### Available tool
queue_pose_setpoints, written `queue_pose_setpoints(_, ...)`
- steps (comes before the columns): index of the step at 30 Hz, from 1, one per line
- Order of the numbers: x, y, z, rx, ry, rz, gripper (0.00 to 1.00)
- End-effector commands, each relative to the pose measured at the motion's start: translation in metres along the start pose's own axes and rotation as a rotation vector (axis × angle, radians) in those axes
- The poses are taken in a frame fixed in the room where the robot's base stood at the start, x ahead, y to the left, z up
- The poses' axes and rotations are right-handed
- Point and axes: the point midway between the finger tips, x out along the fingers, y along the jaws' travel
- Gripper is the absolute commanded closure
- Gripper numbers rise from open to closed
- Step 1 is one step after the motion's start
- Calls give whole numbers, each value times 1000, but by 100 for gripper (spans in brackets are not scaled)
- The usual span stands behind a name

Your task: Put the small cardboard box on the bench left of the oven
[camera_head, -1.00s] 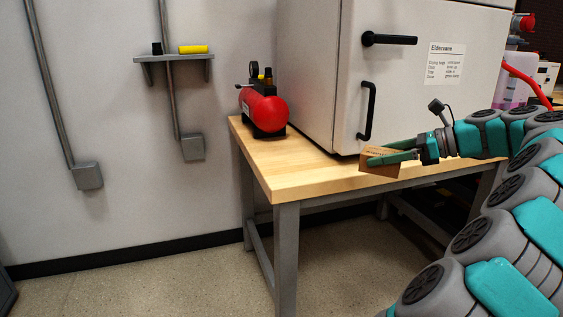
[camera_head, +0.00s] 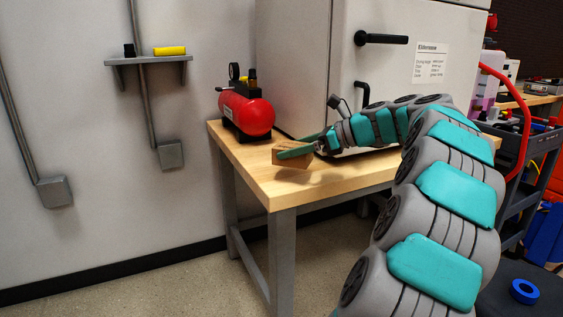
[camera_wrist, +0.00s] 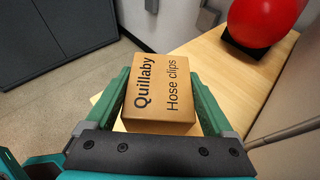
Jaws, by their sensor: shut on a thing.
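The small cardboard box (camera_wrist: 162,92) is brown and printed "Quillaby Hose clips". My gripper (camera_wrist: 165,95) is shut on it, with one green finger along each side. In the head view my gripper (camera_head: 292,150) holds the box (camera_head: 291,159) over the front part of the wooden bench (camera_head: 250,182), left of the oven's front. I cannot tell whether the box touches the bench top. The large white oven (camera_head: 300,75) stands on the bench. The bench top also shows in the wrist view (camera_wrist: 208,62).
A red compressor (camera_head: 247,113) stands at the bench's back left, next to the oven; its red tank (camera_wrist: 262,20) shows in the wrist view. Bare wood lies between it and the front edge. A wall shelf (camera_head: 150,61) hangs at left. A dark cart (camera_head: 515,175) stands at right.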

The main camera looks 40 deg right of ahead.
Motion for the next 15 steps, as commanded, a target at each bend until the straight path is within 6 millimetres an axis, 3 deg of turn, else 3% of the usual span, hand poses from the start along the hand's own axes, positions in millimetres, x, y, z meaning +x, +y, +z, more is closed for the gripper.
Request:
queue_pose_setpoints(11,31,2,10,0,0,3,77)
queue_pose_setpoints(15,40,2,-14,6,1,2,77)
